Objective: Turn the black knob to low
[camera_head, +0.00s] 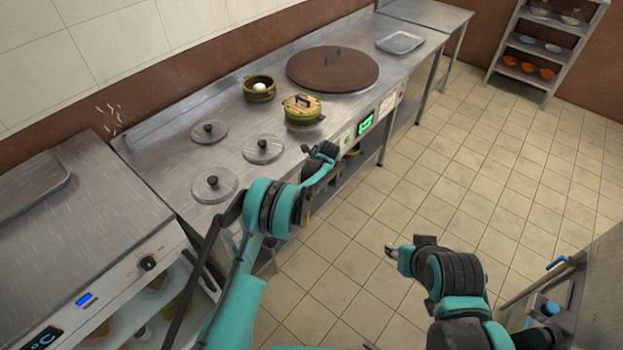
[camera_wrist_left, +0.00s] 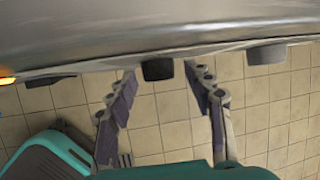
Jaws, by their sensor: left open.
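A black knob (camera_wrist_left: 158,69) sticks out from the front edge of the steel counter in the left wrist view. My left gripper (camera_wrist_left: 160,80) is open, with one finger on each side of this knob; I cannot tell whether either finger touches it. In the head view my left gripper (camera_head: 325,155) is at the counter's front edge, and the knob there is hidden behind it. Another black knob (camera_head: 148,263) is on the front of the steel unit at the left. My right gripper (camera_head: 392,249) is over the floor, away from the counter; its jaw opening is unclear.
A greyer knob (camera_wrist_left: 267,54) is to the right along the same edge. The tiled floor is clear.

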